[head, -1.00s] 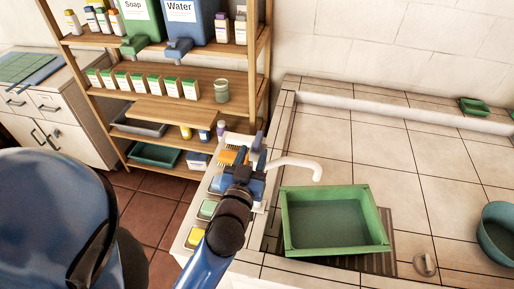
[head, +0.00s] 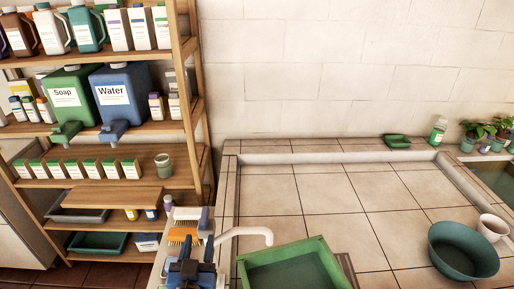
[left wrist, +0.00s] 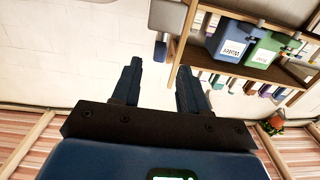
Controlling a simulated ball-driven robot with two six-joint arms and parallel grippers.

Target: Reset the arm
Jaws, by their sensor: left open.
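My left gripper (head: 197,248) shows at the bottom of the head view, left of the green basin. It is blue and dark, with its fingers pointing away from me. In the left wrist view the two dark fingers (left wrist: 160,68) stand apart with nothing between them, so it is open and empty. The left forearm is mostly below the picture edge. My right gripper is in neither view.
A green basin (head: 252,258) sits on the tiled counter (head: 318,190) by a white spout (head: 245,233). A wooden shelf (head: 120,193) with soap (head: 68,115) and water (head: 128,108) dispensers stands left. A teal bowl (head: 462,255) and white cup (head: 492,228) are right. The counter's middle is clear.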

